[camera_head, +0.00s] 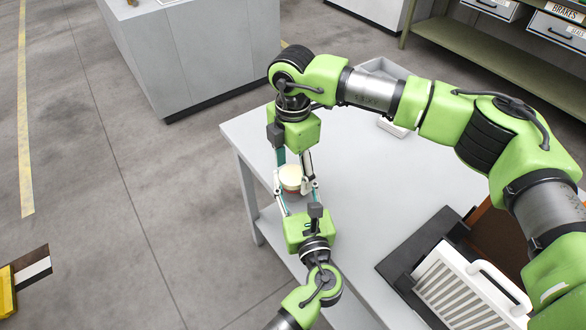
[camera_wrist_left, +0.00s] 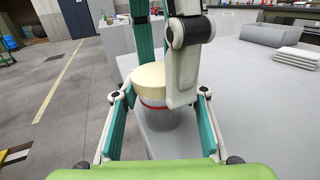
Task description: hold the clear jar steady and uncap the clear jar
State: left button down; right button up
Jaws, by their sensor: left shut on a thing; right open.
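The clear jar (camera_wrist_left: 165,125) stands near the left corner of the grey table, with a red band below its cream lid (camera_head: 290,176). The lid also shows in the left wrist view (camera_wrist_left: 149,79) and sits on the jar. My left gripper (camera_head: 295,188) reaches in from the near side and is shut on the jar, one finger on each side. My right gripper (camera_head: 293,163) comes from the far side above, open, its fingers at about lid height. In the left wrist view one right finger (camera_wrist_left: 184,70) covers part of the lid and jar; contact with the lid cannot be told.
The grey table (camera_head: 375,185) is clear right of the jar. A black tray (camera_head: 395,265) and a white slatted case with a handle (camera_head: 470,285) lie at the near right. The table's left edge is close to the jar.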

jog(key=shift+a+r, duration=0.1)
jog(key=shift+r, duration=3.65)
jog(key=shift+c, duration=0.4)
jog(key=shift+f, duration=3.75)
jog(key=c, duration=1.1)
jog(key=o, duration=1.2)
jog(key=shift+r, duration=0.1)
